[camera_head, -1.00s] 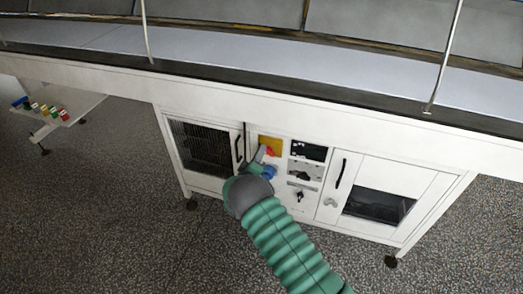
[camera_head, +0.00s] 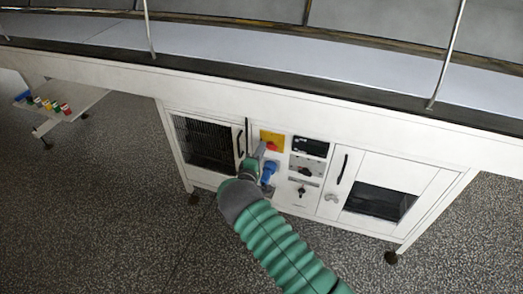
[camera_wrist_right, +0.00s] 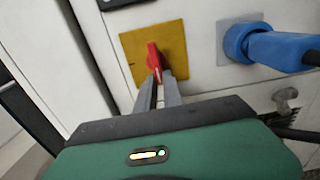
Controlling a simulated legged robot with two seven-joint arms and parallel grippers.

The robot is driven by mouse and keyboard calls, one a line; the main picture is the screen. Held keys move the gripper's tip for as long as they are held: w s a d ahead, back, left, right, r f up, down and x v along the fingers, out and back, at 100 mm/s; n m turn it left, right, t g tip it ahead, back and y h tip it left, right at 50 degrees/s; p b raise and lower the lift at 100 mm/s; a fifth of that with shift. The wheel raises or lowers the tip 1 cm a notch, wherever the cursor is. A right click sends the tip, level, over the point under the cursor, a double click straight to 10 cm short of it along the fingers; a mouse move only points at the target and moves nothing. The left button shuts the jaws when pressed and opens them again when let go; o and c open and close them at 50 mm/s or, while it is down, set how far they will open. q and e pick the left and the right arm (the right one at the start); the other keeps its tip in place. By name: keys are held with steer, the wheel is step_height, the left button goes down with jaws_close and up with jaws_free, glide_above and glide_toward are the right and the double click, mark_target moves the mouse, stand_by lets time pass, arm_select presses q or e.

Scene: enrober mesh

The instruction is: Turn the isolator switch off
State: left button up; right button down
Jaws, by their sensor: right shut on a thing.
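The isolator switch is a red handle (camera_wrist_right: 154,57) on a yellow plate (camera_wrist_right: 174,40) in the right wrist view. In the head view the yellow plate (camera_head: 269,136) is on the white cabinet front, with the red handle (camera_head: 271,146) at its lower part. My right gripper (camera_wrist_right: 157,76) is shut on the red handle, its two grey fingers on either side of the handle's lower end. In the head view the right gripper (camera_head: 262,150) reaches up to the switch from below. My left gripper is not in view.
A blue plug (camera_wrist_right: 262,45) with a cable sits right of the switch in the wrist view. In the head view, a black door handle (camera_head: 240,140) stands left of the switch, and black knobs (camera_head: 304,171) sit right of it. The conveyor edge overhangs the cabinet.

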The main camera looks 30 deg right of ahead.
steer(key=shift+a+f, duration=0.2)
steer(key=shift+f, duration=0.05)
steer(key=c, duration=1.6)
jaws_free()
steer(key=shift+w, duration=0.1)
steer(key=shift+c, duration=0.2)
steer(key=shift+o, duration=0.8)
steer(key=shift+r, duration=0.1)
steer(key=p+v, duration=0.3)
steer(key=v, duration=1.4)
steer(key=shift+d, duration=0.1)
